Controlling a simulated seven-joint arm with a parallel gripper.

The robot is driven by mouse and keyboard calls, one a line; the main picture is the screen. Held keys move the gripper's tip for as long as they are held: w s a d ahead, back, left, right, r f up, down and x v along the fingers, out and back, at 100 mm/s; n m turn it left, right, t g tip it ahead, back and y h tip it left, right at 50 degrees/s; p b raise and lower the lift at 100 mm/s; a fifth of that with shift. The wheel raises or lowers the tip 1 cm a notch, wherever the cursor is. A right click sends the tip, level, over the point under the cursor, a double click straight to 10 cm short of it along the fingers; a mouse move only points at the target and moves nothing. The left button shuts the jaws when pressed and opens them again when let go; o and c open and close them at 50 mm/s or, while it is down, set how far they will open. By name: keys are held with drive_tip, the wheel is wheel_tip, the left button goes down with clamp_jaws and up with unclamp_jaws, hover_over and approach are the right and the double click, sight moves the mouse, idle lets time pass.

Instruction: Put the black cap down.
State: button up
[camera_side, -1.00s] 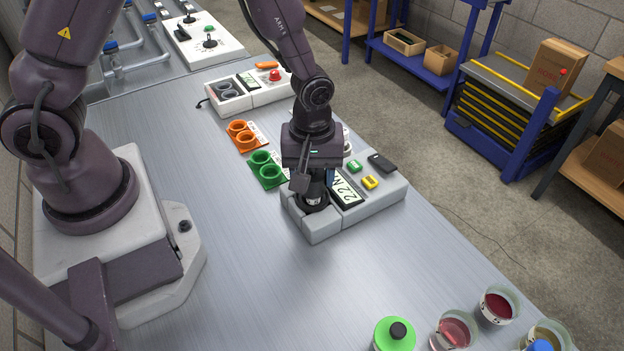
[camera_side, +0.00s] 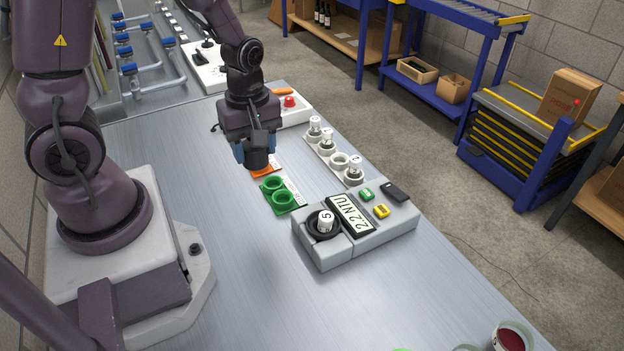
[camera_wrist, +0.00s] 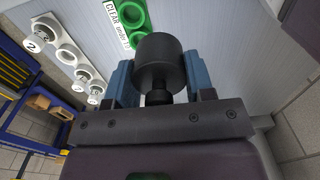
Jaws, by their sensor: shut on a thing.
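My gripper (camera_side: 256,152) is shut on the black cap (camera_side: 257,159). It holds the cap above the bench, over the orange two-ring holder (camera_side: 268,167), which it mostly hides. In the wrist view the cap (camera_wrist: 160,62) sits between the two blue fingers, its wide round end pointing away from me. The grey meter (camera_side: 340,248) stands on the bench, its display (camera_side: 350,215) reading 22 NTU. A white-topped vial marked 5 (camera_side: 325,221) stands uncovered in the meter's dark round well (camera_side: 312,231).
The green two-ring holder (camera_side: 281,193) lies between my gripper and the meter; its label reads CLEAR in the wrist view. A white rack (camera_side: 322,152) with several vials stands to the right. A controller with a red button (camera_side: 289,101) is behind.

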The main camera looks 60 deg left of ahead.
drive_tip(key=w+a+f, duration=0.2)
drive_tip(key=w+f, duration=0.2)
drive_tip(key=w, duration=0.4)
hover_over(311, 180)
drive_tip(key=f, duration=0.5)
drive_tip(key=shift+s+f, duration=0.25)
drive_tip(key=shift+s, duration=0.05)
drive_tip(key=shift+w+f, duration=0.15)
drive_tip(key=shift+f, duration=0.8)
drive_tip(key=shift+w+f, duration=0.1)
drive_tip(key=shift+f, duration=0.8)
drive_tip(key=shift+f, duration=0.1)
drive_tip(key=o, duration=1)
drive_tip(key=shift+c, duration=0.2)
